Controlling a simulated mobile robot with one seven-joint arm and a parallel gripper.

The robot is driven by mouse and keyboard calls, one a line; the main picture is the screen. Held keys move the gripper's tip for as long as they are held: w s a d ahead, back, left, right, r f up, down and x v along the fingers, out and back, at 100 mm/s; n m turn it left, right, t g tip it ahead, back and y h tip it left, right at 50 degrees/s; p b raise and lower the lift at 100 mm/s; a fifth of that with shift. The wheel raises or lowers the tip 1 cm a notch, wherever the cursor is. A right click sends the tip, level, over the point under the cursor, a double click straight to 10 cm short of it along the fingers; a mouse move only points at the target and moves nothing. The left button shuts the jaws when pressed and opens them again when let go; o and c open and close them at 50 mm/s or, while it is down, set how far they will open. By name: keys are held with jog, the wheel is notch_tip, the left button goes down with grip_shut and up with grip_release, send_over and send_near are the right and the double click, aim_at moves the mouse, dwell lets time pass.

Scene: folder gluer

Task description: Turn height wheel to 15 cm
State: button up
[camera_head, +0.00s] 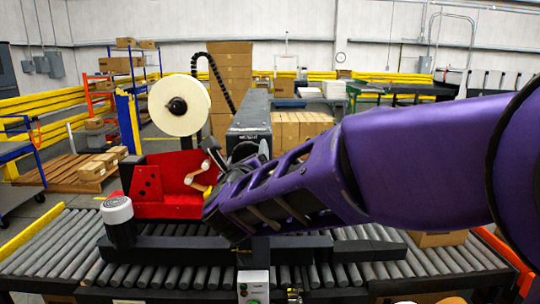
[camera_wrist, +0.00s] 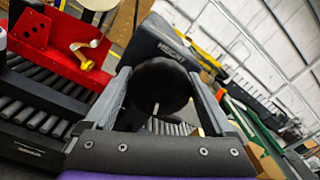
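In the wrist view a black round wheel (camera_wrist: 160,84), which I take to be the height wheel, sits between the two fingers of my gripper (camera_wrist: 163,92). A small pale pin shows at its lower middle. The fingers are wide apart, one on each side of the wheel. Its edges reach close to both fingers, but I cannot tell whether they press on it. In the head view my gripper (camera_head: 222,192) is at the middle of the machine, in front of the dark upright column (camera_head: 250,122), and hides the wheel. No height scale can be read.
A red machine part (camera_head: 165,188) with a yellow-handled crank (camera_head: 198,180) stands just left of my gripper. A white tape roll (camera_head: 179,105) is above it. A roller conveyor (camera_head: 55,250) runs across below. Stacked cartons (camera_head: 232,72) stand behind.

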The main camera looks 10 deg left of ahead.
jog(key=c, duration=0.5)
jog(key=shift+c, duration=0.2)
jog(key=shift+f+b, duration=0.1)
jog(key=shift+b, duration=0.2)
jog(key=n+b, duration=0.3)
jog(key=shift+a+f+n, duration=0.1)
jog(key=shift+n, duration=0.3)
jog(key=n+b, duration=0.1)
jog(key=n, duration=0.5)
jog(key=shift+b, duration=0.35)
jog(key=shift+n, duration=0.3)
jog(key=o, duration=1.1)
